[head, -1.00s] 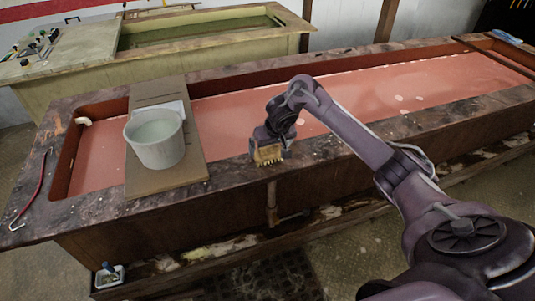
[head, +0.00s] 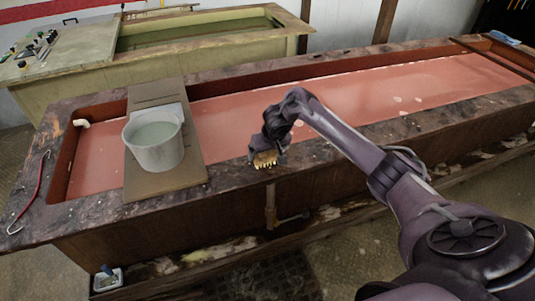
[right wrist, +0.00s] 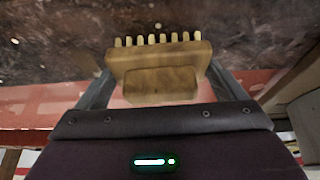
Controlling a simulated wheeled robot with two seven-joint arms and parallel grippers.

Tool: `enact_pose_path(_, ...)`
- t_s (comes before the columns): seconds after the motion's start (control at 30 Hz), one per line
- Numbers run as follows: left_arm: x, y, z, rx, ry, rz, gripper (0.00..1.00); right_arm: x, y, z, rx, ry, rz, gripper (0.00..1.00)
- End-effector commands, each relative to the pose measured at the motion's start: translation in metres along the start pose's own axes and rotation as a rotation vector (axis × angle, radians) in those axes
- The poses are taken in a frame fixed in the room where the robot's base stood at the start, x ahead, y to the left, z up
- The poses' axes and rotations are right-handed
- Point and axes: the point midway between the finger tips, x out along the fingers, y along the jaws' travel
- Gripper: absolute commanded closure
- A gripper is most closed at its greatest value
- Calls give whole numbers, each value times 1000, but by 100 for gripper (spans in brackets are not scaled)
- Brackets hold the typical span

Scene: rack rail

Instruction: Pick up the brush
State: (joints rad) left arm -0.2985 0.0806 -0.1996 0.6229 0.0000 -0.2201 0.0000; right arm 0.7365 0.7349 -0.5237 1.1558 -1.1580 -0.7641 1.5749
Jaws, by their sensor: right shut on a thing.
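The brush (head: 264,160) has a wooden block and a row of pale bristle tufts. My right gripper (head: 267,151) is shut on it, over the near stone rim of the long red-lined trough. In the right wrist view the brush (right wrist: 156,68) sits between the two fingers, with its tufts pointing away from the palm. In the head view the tufts point down and toward me. I cannot tell whether the brush touches the rim or hangs just over it. My left gripper is in neither view.
A white bucket (head: 155,148) stands on a board (head: 176,181) across the trough (head: 370,143), left of my right gripper. A red hooked tool (head: 33,197) lies at the rim's left end. A greenish basin (head: 205,58) stands behind. The near rim right of the gripper looks clear.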

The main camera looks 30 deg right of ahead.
Motion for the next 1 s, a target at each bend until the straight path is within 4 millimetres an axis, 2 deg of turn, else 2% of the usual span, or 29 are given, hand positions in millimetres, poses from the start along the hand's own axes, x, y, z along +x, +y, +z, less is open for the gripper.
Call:
enact_pose_path(0.17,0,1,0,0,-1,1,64,-8,0,-4,0,1,-1,35)
enact_pose_path(0.27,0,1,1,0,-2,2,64,-19,0,-9,1,3,-2,35)
enact_pose_path(0.37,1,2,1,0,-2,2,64,-36,0,-17,1,5,-2,35)
enact_pose_path(0.57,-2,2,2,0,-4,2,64,-87,0,-38,-1,8,-1,35)
enact_pose_path(0.6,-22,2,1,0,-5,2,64,-105,1,-45,-1,5,2,35)
enact_pose_path(0.7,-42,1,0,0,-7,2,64,-128,1,-55,-1,5,3,35)
enact_pose_path(0.9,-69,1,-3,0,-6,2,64,-166,1,-70,0,3,2,35)
enact_pose_path(1.0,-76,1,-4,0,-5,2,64,-176,1,-74,0,3,1,35)
